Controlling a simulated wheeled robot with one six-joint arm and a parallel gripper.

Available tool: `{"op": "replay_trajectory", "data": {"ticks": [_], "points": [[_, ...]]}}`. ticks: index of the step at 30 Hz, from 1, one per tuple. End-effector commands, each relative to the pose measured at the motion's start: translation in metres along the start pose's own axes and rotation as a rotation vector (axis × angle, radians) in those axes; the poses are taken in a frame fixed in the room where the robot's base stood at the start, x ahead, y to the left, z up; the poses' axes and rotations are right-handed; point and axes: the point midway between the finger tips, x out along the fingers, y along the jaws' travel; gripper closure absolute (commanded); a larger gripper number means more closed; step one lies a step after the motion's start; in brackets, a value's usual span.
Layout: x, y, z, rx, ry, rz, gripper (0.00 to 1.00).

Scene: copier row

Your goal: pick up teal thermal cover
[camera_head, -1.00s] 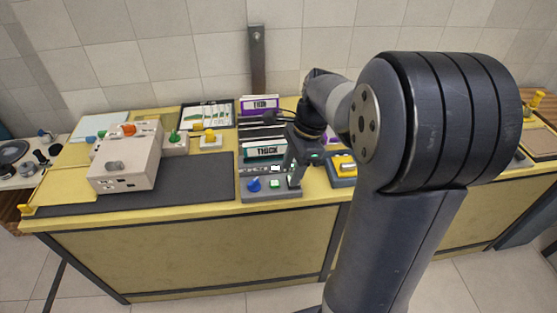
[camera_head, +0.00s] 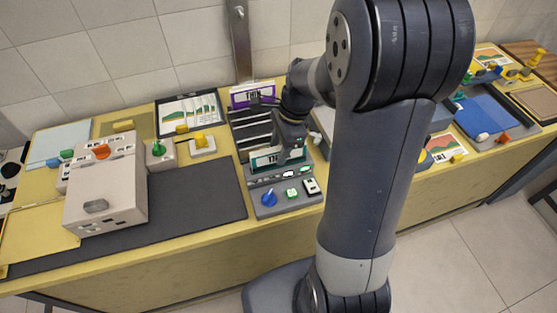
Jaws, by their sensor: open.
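The teal thermal cover (camera_head: 263,163) stands in the front slot of a dark slotted rack (camera_head: 246,128), with a white label and dark lettering facing me. My gripper (camera_head: 291,154) is open at the right part of this cover, and its fingers hide part of the label. I cannot tell whether the fingers touch the cover. A purple cover (camera_head: 241,97) stands in the rack's back slot.
A grey control panel (camera_head: 285,195) with a blue knob and buttons is in front of the rack. A beige machine (camera_head: 105,185) stands on a dark mat (camera_head: 200,205) to the left. Printed sheets and a blue tray (camera_head: 487,115) lie to the right.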

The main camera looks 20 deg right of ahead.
Motion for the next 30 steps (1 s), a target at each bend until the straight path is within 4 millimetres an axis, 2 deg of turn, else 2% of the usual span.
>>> {"op": "replay_trajectory", "data": {"ticks": [3,6,14,30], "points": [[0.018,0.001,0.001,0.0,-0.001,0.003,0.56],[0.025,0.001,0.001,-0.001,0.0,0.001,0.56],[0.026,0.001,0.001,-0.001,0.0,-0.001,0.57],[0.026,0.0,0.001,-0.001,0.0,-0.001,1.0]]}}
